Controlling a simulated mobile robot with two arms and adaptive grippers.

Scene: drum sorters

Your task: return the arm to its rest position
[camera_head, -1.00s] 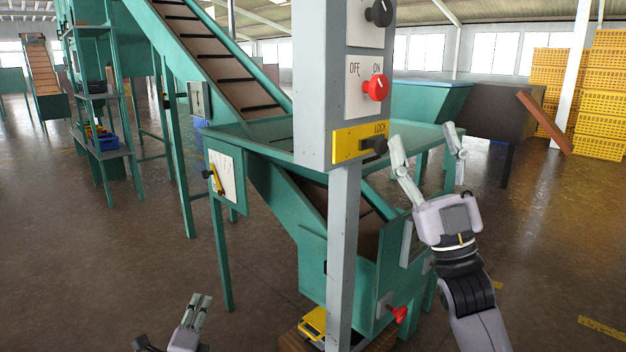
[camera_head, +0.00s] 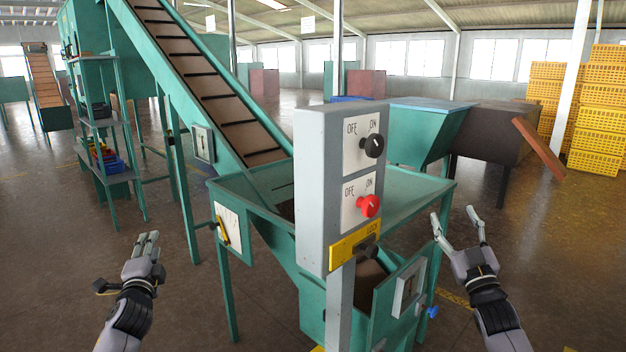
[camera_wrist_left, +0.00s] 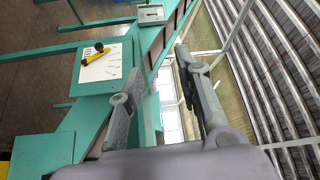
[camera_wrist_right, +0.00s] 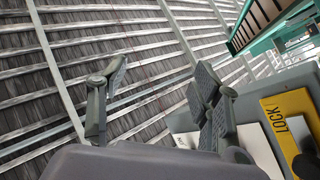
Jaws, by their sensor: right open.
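My left gripper (camera_head: 147,243) is raised at the lower left in the head view, clear of the machine. Its two fingers stand apart and empty in the left wrist view (camera_wrist_left: 160,75). My right gripper (camera_head: 458,222) is at the right of the grey control box (camera_head: 312,190), apart from it. Its fingers are spread and empty, as the right wrist view (camera_wrist_right: 160,75) also shows. The box carries a black knob (camera_head: 374,146), a red knob (camera_head: 369,206) and a yellow LOCK plate (camera_head: 345,252) with a dark knob. The box hides part of the hopper.
A green hopper (camera_head: 410,196) and inclined conveyor (camera_head: 215,95) stand behind the box. A white panel with a yellow handle (camera_head: 222,228) is on the left. A blue knob (camera_head: 432,312) is low on the right. Yellow crates (camera_head: 598,115) are stacked far right; open floor surrounds the machine.

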